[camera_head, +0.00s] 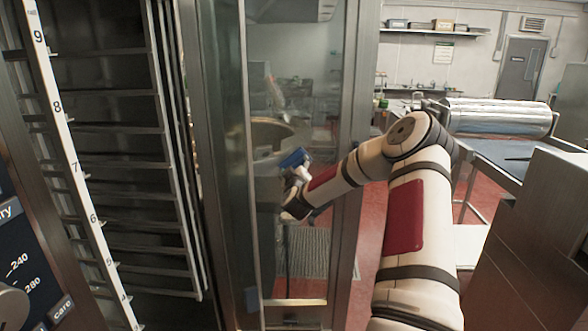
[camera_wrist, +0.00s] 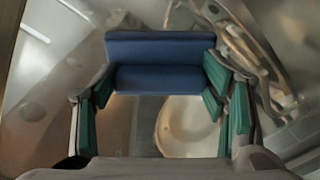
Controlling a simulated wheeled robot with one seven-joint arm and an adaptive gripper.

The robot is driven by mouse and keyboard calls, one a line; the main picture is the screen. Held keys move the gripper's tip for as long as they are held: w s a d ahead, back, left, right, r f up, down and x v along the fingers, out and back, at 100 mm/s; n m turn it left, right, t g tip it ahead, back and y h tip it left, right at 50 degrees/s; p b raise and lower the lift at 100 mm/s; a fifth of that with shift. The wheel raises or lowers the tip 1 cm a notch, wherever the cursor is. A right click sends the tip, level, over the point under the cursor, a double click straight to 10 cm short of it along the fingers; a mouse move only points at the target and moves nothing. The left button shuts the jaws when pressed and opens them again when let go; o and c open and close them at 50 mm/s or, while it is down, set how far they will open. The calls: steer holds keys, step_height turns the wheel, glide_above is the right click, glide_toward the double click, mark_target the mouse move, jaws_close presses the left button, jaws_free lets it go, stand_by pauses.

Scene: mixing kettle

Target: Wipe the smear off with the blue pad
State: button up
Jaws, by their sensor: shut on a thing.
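My gripper (camera_head: 298,168) is at the end of my arm, near the middle of the head view. It is shut on the blue pad (camera_head: 291,158), which also shows in the wrist view (camera_wrist: 160,48) between the green-lined fingers. The pad sticks out past the fingertips at the top of that view. Below the pad in the wrist view is a pale, rounded cream patch (camera_wrist: 187,130) on or behind a shiny steel surface. I cannot tell whether it is the smear. Whether the pad touches a surface is unclear. The smear is not clearly seen in the head view.
A tall glass panel in a steel frame (camera_head: 355,120) stands by my gripper, with a round steel kettle (camera_head: 270,133) beyond it. A dark shelf rack (camera_head: 110,150) is on the left. A table with a metal roller (camera_head: 498,116) is on the right. Red floor lies between.

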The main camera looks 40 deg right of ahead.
steer(key=shift+s+d+r+p, duration=0.1)
steer(key=shift+s+d+p, duration=0.85)
steer(key=shift+s+d, duration=2.7)
steer(key=shift+d, duration=0.25)
steer(key=shift+c, duration=0.4)
steer(key=shift+s+d+r, duration=0.1)
steer(key=shift+s+r, duration=0.05)
steer(key=shift+c, duration=0.5)
steer(key=shift+w+a, duration=0.85)
steer(key=shift+w+a+f+b, duration=0.2)
steer(key=shift+w+a+b, duration=1.3)
steer(key=shift+w+a, duration=1.8)
steer(key=shift+s, duration=0.1)
